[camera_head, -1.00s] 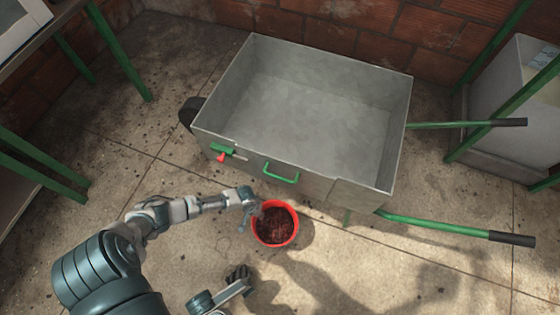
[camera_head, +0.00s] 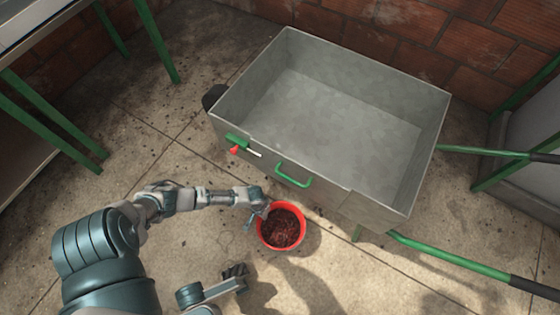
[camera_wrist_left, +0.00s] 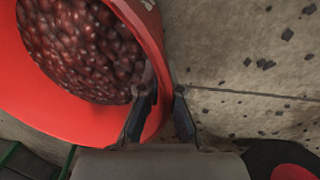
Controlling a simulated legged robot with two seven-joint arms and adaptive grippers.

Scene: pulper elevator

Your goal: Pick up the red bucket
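The red bucket (camera_head: 299,239) stands upright on the floor, filled with dark red berries. My left gripper (camera_head: 262,208) is at the left side of its rim. In the left wrist view, the bucket (camera_wrist_left: 55,112) fills the upper left. My left gripper's two dark fingers (camera_wrist_left: 163,98) straddle the bucket wall, one inside by the berries and one outside over the floor. The gap between them is narrow, and they look shut on the wall; exact contact is hard to see.
A grey metal cart (camera_head: 330,125) with green handles stands just behind the bucket. Green table legs (camera_head: 155,45) are at the left. A brick wall (camera_head: 430,40) runs along the back. The floor to the front right is clear.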

